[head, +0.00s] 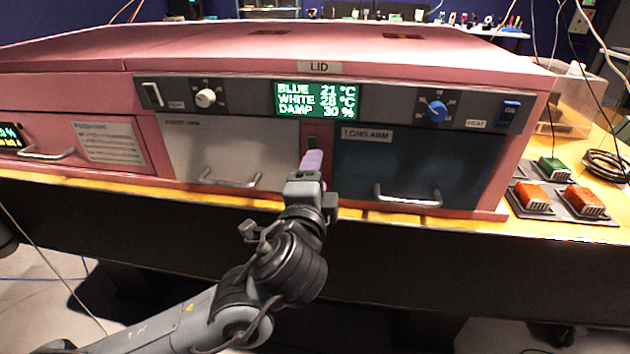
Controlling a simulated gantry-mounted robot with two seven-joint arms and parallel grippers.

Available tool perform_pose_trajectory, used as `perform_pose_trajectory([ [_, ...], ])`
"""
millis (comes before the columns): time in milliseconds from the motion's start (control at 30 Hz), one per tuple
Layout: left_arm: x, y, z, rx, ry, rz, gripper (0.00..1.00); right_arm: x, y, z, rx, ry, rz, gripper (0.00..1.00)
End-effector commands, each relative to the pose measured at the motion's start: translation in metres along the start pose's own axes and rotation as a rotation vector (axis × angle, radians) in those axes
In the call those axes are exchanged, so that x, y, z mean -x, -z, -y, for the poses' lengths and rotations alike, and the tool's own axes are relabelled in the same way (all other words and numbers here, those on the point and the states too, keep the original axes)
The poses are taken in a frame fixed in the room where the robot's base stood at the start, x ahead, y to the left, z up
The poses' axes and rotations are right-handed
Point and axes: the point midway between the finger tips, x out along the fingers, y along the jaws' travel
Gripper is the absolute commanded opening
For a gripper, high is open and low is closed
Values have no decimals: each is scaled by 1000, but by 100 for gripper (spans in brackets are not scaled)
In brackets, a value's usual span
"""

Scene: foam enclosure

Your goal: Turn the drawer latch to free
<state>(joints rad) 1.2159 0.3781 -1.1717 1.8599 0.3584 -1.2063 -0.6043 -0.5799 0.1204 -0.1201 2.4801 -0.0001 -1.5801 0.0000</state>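A lilac, upright latch piece (312,159) shows in the pink strip between the white drawer (225,150) and the dark blue drawer (390,165). Both drawers look closed, each with a metal bar handle. My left gripper (307,178) is at the latch's lower end, pointing at the panel, and covers that end. I cannot tell whether its fingers grip the latch or only touch it. My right gripper is not in view.
Above the drawers are a green display (317,100), a white knob (206,98), a blue knob (437,111) and switches. The drawer handles (408,198) stick out on both sides of my gripper. Orange and green blocks (584,200) and a cable coil (606,164) lie at right.

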Motion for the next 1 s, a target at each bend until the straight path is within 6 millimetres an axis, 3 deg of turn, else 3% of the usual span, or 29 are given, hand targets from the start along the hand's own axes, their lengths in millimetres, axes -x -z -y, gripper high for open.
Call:
perform_pose_trajectory([
  [300,0,0,-1,-125,0,0,29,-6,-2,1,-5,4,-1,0],
  [833,0,0,-1,-152,0,-1,29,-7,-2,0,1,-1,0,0],
  [867,0,0,-1,-151,0,-1,61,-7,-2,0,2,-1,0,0],
  [1000,0,0,-1,-150,0,-1,82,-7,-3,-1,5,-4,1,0],
])
